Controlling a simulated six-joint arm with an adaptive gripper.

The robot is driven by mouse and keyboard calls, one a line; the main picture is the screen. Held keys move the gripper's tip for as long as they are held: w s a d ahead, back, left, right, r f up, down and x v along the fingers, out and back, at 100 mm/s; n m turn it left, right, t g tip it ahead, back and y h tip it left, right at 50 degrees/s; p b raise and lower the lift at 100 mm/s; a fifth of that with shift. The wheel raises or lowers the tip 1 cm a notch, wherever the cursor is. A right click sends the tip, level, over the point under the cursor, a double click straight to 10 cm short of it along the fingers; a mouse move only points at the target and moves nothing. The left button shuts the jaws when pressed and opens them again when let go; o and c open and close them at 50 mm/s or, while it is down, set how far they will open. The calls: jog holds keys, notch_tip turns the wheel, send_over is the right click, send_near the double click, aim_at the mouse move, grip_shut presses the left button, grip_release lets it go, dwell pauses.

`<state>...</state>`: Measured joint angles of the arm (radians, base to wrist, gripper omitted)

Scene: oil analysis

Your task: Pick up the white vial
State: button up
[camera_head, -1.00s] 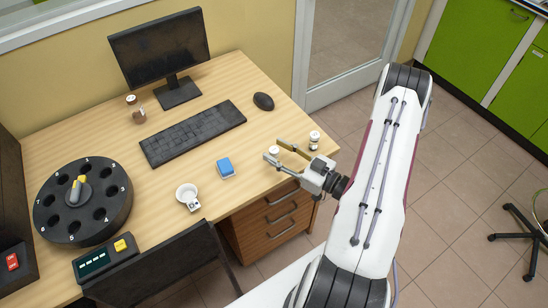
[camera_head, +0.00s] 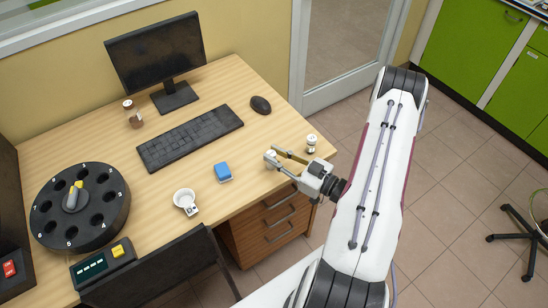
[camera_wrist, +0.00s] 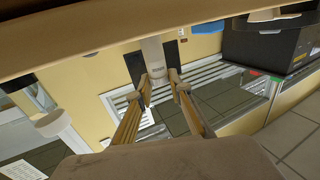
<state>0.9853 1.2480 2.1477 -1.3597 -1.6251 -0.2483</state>
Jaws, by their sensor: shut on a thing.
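The white vial (camera_wrist: 154,58) is between the two fingertips of my gripper (camera_wrist: 160,77) in the wrist view. The fingers are shut on its sides. In the head view my gripper (camera_head: 279,154) is at the front right edge of the wooden desk, and the pale vial (camera_head: 269,157) shows small between the fingers. Its lower part is hard to make out there. I cannot tell whether it still touches the desk.
Another white-capped vial (camera_head: 311,142) stands close right of my gripper, near the desk corner. A brownish vial (camera_head: 132,115) stands by the monitor. A blue block (camera_head: 223,172), a white cup-like device (camera_head: 186,201), keyboard (camera_head: 190,138), mouse (camera_head: 260,105) and black carousel (camera_head: 112,215) occupy the desk.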

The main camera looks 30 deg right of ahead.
jog(key=shift+r, duration=0.15)
notch_tip(320, 180, up, 10)
dwell(0.8)
dwell(0.6)
